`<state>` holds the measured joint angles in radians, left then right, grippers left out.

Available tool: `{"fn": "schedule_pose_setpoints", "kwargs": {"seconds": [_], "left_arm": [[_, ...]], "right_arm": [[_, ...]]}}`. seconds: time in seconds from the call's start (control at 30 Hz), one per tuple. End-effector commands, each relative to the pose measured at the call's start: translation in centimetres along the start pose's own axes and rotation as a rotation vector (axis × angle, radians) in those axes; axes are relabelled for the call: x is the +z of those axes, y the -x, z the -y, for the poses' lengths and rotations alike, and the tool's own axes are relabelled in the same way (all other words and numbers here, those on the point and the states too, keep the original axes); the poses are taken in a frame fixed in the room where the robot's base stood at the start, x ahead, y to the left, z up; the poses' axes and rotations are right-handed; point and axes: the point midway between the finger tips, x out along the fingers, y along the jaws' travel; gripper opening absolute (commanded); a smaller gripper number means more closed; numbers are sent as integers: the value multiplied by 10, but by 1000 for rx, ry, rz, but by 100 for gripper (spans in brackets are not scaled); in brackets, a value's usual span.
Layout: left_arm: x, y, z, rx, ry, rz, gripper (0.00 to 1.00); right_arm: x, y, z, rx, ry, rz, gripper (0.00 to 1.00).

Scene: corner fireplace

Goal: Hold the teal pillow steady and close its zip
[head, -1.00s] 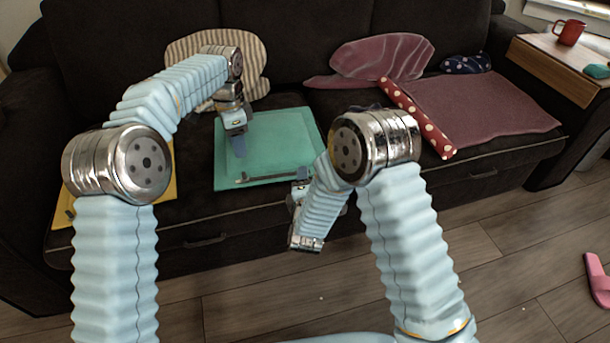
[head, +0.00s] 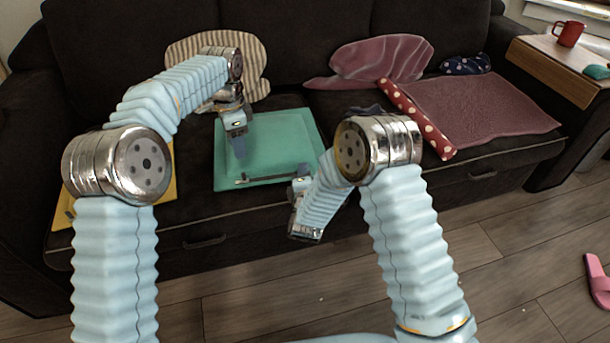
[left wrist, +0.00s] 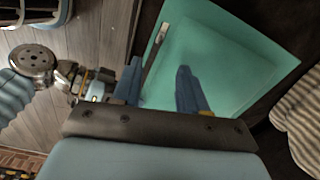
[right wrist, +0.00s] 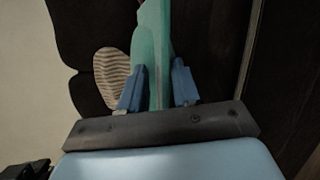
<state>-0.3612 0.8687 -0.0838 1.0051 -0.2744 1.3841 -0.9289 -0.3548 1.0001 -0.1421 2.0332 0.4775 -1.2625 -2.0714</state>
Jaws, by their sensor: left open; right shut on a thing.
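The teal pillow (head: 275,145) lies flat on the sofa seat; it also shows in the left wrist view (left wrist: 235,60). Its zip (head: 270,179) is a thin strip along the front edge, also visible in the left wrist view (left wrist: 156,50). My left gripper (head: 239,150) is open over the pillow's left part, fingers pointing down at it. My right gripper (head: 300,184) is at the pillow's front right corner. In the right wrist view its fingers (right wrist: 158,88) stand on either side of the pillow's edge, shut on it. The zip's slider cannot be made out.
A yellow item (head: 168,190) lies left of the pillow. A striped cushion (head: 185,55) and a mauve cushion (head: 385,58) lean at the back. A red dotted roll (head: 418,118) and a mauve cover (head: 485,103) lie right.

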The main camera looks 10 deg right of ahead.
Motion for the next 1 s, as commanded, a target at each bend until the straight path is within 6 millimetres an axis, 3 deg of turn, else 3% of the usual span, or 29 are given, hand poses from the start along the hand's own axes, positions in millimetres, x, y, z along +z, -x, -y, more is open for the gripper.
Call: {"fn": "schedule_pose_setpoints", "kwargs": {"seconds": [0.2, 0.37, 0.57, 0.67, 1.0], "left_arm": [[0, 0, 0, 0, 0, 0, 43], [-3, 5, 1, 3, -93, -1, 20], [-5, 7, 1, 10, -221, 1, 20], [-4, -5, 1, 12, -220, 3, 20], [-4, -76, 0, 11, -218, 2, 20]], "right_arm": [[0, 0, 3, -8, 4, -1, 0], [0, 0, 4, -10, 5, -1, 0], [0, 0, 4, -11, 6, -1, 0], [0, 0, 4, -11, 6, -1, 0], [0, 0, 5, -12, 7, -1, 0]]}}
